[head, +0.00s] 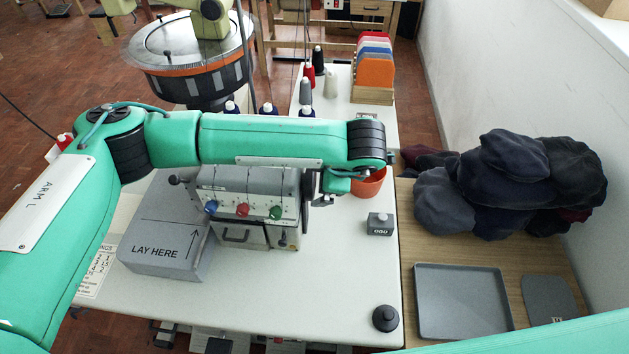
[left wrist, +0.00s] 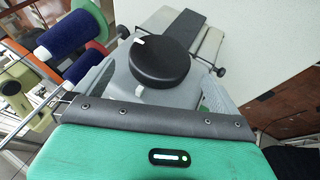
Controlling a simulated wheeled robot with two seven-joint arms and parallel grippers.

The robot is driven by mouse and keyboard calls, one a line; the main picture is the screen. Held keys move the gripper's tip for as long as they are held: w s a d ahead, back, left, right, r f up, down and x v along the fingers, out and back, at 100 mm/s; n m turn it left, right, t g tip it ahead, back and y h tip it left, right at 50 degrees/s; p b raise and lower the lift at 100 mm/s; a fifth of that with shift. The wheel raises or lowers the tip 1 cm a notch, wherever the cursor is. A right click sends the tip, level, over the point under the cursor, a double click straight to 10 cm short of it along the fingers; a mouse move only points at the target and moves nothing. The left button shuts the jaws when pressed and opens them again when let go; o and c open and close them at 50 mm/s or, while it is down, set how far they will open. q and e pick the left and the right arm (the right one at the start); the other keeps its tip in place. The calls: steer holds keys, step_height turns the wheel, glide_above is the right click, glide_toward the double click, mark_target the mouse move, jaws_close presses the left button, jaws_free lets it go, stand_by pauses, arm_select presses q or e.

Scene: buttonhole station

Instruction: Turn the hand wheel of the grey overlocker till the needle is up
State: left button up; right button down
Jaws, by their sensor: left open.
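The grey overlocker (head: 248,184) stands on the white table, partly hidden under my left arm. Red, blue and green knobs show on its front. Its black round hand wheel (left wrist: 160,62) shows in the left wrist view. A white mark sits at the wheel's upper left rim, and a second pale mark lies below the wheel's lower left edge. My left gripper (left wrist: 157,84) is open, with a grey finger on either side of the wheel's housing; I cannot tell whether they touch anything. In the head view the arm hides most of this gripper. The needle cannot be made out. My right gripper is out of view.
A grey "LAY HERE" block (head: 165,250) adjoins the machine's left side. An orange bowl (head: 369,183), a small grey box (head: 380,224) and a black knob-like object (head: 385,318) are to the right. Thread cones stand behind.

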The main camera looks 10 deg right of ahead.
arm_select(q)
steer(key=b+v, duration=0.2)
steer(key=v, duration=0.7)
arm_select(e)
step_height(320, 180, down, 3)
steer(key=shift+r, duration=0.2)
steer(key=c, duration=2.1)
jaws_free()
